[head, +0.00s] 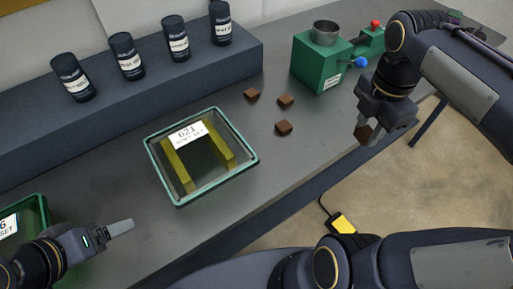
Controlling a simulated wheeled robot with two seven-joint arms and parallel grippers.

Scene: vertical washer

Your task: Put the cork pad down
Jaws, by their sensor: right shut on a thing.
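My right gripper (368,128) is at the right, near the table's front edge and in front of the green machine. It is shut on a small brown cork pad (363,134), mostly hidden by the fingers. Similar brown pads lie apart on the grey table: one at the left (251,94), one in the middle (285,101) and one nearer (284,127). My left gripper (121,228) is low at the left, over the table. Only a grey finger shows clearly, so its opening is unclear.
A green-rimmed tray (150,150) with yellow bars and a label stands mid-table. A green machine (318,68) with a metal cup and blue knob stands behind. Black canisters (126,56) stand on a dark raised shelf (160,85). A green bin (38,210) is at the left.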

